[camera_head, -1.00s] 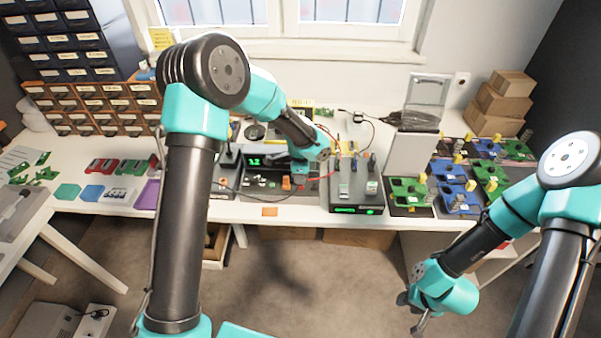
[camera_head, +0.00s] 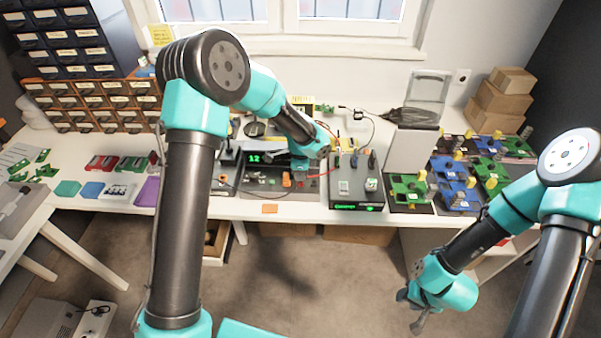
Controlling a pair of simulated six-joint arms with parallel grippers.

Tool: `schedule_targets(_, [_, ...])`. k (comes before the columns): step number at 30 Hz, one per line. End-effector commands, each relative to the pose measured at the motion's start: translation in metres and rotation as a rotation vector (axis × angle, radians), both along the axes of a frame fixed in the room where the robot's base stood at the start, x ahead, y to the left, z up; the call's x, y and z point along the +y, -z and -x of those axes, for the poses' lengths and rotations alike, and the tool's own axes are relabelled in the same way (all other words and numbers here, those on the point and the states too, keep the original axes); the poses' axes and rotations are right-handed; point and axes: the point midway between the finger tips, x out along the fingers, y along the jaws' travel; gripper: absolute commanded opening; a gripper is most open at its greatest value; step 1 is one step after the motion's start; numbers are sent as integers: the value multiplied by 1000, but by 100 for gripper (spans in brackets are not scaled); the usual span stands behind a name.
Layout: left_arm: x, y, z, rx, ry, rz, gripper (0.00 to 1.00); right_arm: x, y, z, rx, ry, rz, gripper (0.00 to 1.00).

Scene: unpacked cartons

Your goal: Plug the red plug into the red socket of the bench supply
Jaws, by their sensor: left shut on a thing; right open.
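The bench supply (camera_head: 254,182) stands on the table with a lit green display (camera_head: 258,157). My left gripper (camera_head: 300,166) is over its right part, shut on the red plug, which is mostly hidden by the gripper. A red lead (camera_head: 317,176) shows just right of the gripper. The red socket is too small and too covered to make out, and I cannot tell whether the plug touches it. My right gripper (camera_head: 415,316) is open and empty, low in front of the table, far from the supply.
A dark box with green lights (camera_head: 356,204) stands right of the supply. Green and blue circuit boards (camera_head: 455,180) fill the right of the table. Drawer cabinets (camera_head: 90,105) stand at the back left.

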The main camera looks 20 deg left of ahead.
Motion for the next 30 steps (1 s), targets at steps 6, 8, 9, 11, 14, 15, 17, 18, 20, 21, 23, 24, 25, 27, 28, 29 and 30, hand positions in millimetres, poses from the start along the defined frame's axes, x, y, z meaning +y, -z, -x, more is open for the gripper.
schedule_targets(6, [0, 0, 0, 0, 0, 0, 0, 0, 0, 0, 0, 0, 0, 43])
schedule_targets(8, [0, 0, 0, 0, 0, 0, 0, 0, 0, 0, 0, 0, 0, 43])
schedule_targets(9, [0, 0, 0, 0, 0, 0, 0, 0, 0, 0, 0, 0, 0, 43])
schedule_targets(11, [0, 0, 0, 0, 0, 0, 0, 0, 0, 0, 0, 0, 0, 43])
schedule_targets(14, [0, 1, 0, 0, 0, 0, 0, 0, 0, 0, 0, 0, 0, 43])
schedule_targets(15, [0, 2, 0, 1, 0, 0, 0, 0, 0, 0, 0, 0, 0, 43])
schedule_targets(17, [0, 3, 0, 1, 0, 0, 0, 0, 0, 0, 0, 0, 0, 43])
schedule_targets(18, [0, 4, 0, 1, 0, 0, 0, 0, 0, 0, 0, 0, 0, 43])
schedule_targets(20, [0, 5, 0, 1, 0, 0, 0, 0, 0, 0, 0, 0, 0, 43])
schedule_targets(21, [0, 6, 0, 1, 0, 0, 0, 0, 0, 0, 0, 0, 0, 43])
schedule_targets(23, [0, 7, 0, 1, 0, 0, 0, 0, 0, 0, 0, 0, 0, 43])
schedule_targets(24, [0, 7, 0, 1, 0, 0, 0, 0, 0, 0, 0, 0, 0, 43])
schedule_targets(25, [0, 8, 0, 1, 0, 0, 0, 0, 0, 0, 0, 0, 0, 43])
schedule_targets(27, [0, 8, 0, 1, 0, 0, 0, 0, 0, 0, 0, 0, 0, 43])
schedule_targets(28, [0, 8, 0, 1, 0, 0, 0, 0, 0, 0, 0, 0, 0, 43])
schedule_targets(29, [0, 8, 0, 0, 0, 0, 0, 0, 0, 0, 0, 0, 0, 43])
schedule_targets(30, [0, 8, 0, 0, 0, 0, 0, 0, 0, 0, 0, 0, 0, 43])
